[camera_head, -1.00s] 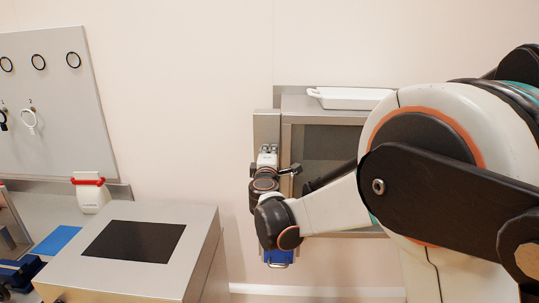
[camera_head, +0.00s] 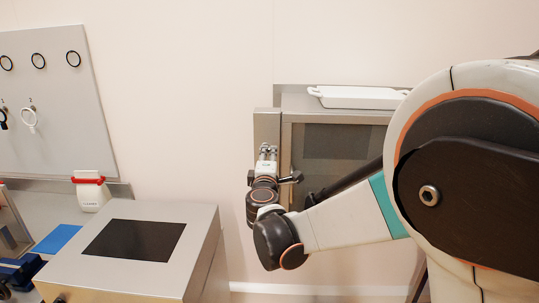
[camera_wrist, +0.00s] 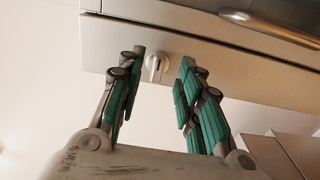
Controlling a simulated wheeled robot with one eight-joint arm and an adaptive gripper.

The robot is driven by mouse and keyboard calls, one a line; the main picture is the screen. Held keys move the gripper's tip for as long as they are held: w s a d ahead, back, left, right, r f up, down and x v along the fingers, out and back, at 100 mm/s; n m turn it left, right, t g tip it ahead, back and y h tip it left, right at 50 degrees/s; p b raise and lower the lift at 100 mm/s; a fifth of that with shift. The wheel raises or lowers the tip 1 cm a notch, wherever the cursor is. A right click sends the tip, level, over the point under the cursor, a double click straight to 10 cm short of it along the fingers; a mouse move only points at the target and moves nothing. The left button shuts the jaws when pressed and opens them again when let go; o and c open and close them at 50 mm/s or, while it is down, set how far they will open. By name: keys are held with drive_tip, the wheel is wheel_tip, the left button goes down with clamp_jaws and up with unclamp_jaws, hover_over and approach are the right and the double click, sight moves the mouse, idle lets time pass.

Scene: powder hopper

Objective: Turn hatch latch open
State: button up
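The hatch latch is a small silver knob (camera_wrist: 154,67) with an upright grip on the lower front strip of a grey metal housing (camera_wrist: 215,70) in the wrist view. My gripper (camera_wrist: 161,58) is open. Its green-padded fingers stand on the left and right of the knob, with a visible gap on both sides. Whether the fingertips reach the panel is hard to tell. In the head view my gripper (camera_head: 268,152) is at the left edge of the grey cabinet (camera_head: 300,104), and the latch is hidden there.
A white tray (camera_head: 350,95) lies on the cabinet. At left stand a metal box with a dark top panel (camera_head: 135,241), a white container with a red band (camera_head: 90,192), a blue mat (camera_head: 57,239) and a pegboard with rings (camera_head: 60,110). Bare wall separates box and cabinet.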

drive_tip(key=s, duration=0.7)
